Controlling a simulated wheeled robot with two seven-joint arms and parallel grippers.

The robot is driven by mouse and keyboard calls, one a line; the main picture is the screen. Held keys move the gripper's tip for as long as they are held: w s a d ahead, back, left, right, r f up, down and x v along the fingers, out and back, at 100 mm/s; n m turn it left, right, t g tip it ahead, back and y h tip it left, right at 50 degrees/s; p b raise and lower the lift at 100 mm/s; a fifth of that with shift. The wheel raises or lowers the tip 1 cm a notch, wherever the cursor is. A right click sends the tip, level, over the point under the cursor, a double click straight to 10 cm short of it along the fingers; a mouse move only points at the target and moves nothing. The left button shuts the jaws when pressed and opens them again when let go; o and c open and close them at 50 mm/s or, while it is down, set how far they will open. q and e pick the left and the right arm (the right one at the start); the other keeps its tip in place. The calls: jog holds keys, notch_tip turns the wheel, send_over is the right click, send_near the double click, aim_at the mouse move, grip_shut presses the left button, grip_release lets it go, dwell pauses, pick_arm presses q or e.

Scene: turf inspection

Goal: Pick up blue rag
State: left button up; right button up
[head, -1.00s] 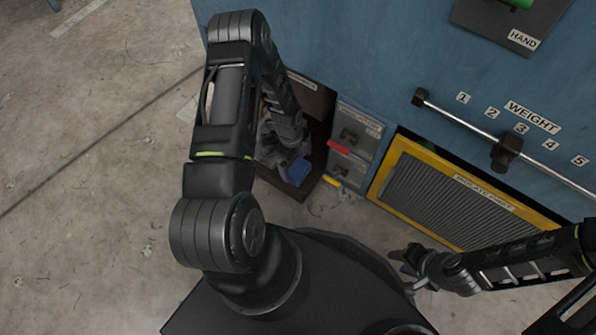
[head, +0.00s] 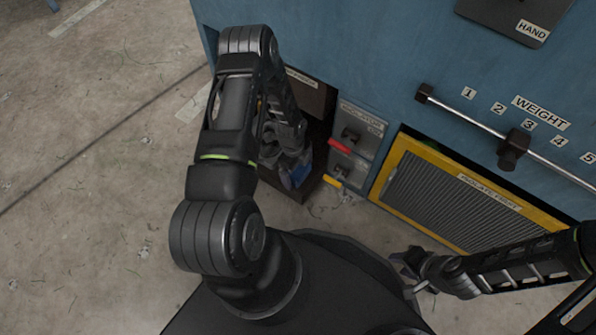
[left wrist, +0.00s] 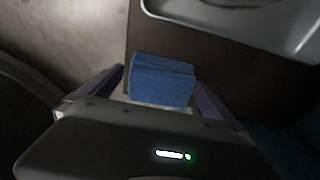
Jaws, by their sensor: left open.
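The blue rag (left wrist: 161,80) is a folded block in the left wrist view, lying on a dark brown surface. In the head view the blue rag (head: 298,174) is partly hidden behind my left gripper (head: 292,170). In the left wrist view my left gripper (left wrist: 163,88) is open, with one finger on each side of the rag; I cannot tell whether they touch it. My right gripper (head: 404,268) is low in the head view, away from the rag, in front of the yellow-framed grille.
A dark open compartment (head: 313,170) surrounds the rag. Beside it is a grey isolator panel (head: 355,150) with a red handle (head: 340,146) and a yellow handle (head: 333,181). A yellow-framed grille (head: 440,195) and a weight bar (head: 470,117) are to the right. The concrete floor (head: 90,170) at left is clear.

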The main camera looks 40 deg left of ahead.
pick_arm(q)
jog(key=shift+c, duration=0.3)
jog(key=c, duration=1.2)
